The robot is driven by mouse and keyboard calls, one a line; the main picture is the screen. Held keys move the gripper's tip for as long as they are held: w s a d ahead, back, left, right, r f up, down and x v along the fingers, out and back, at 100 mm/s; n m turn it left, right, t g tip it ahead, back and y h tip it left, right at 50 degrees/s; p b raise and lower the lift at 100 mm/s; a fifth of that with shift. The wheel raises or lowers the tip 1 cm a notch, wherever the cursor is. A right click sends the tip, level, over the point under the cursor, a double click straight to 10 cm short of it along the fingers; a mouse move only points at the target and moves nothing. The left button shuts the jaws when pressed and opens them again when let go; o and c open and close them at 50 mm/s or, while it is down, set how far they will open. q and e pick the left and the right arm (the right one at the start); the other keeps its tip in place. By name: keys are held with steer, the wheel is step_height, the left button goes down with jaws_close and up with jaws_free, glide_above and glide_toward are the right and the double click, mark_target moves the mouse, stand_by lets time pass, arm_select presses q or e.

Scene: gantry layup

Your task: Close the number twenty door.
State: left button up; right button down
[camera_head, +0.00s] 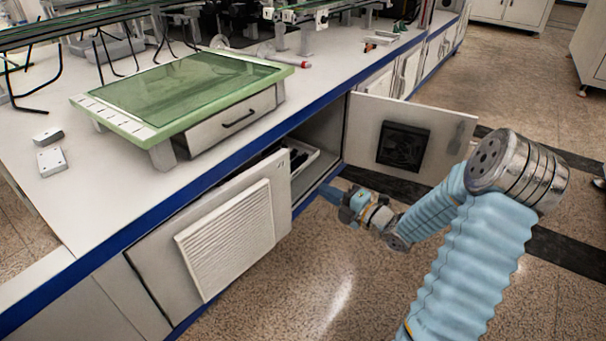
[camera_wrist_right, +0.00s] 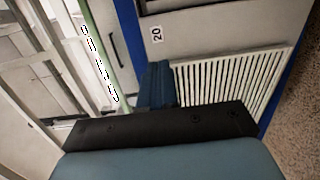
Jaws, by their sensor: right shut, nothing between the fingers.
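The number twenty door (camera_head: 147,268) is the pale grey cabinet door with a white louvred panel, under the bench at left. Its right edge stands a little out from the cabinet, beside an open gap. The "20" label (camera_wrist_right: 156,34) is readable in the right wrist view, next to the louvres (camera_wrist_right: 235,80). My right gripper (camera_head: 332,194) is shut and empty, just right of the door's free edge and in front of the opening. Its dark blue fingers (camera_wrist_right: 157,78) overlap the door in the wrist view; contact cannot be told. My left gripper is not in view.
Another door (camera_head: 362,125) with a black vent stands wide open to the right. A light tray (camera_head: 308,158) shows inside the cabinet between the doors. The white bench top (camera_head: 110,195) with a blue edge overhangs. The speckled floor (camera_head: 335,285) in front is clear.

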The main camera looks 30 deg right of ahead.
mark_target(281, 165)
steer(key=x, duration=1.4)
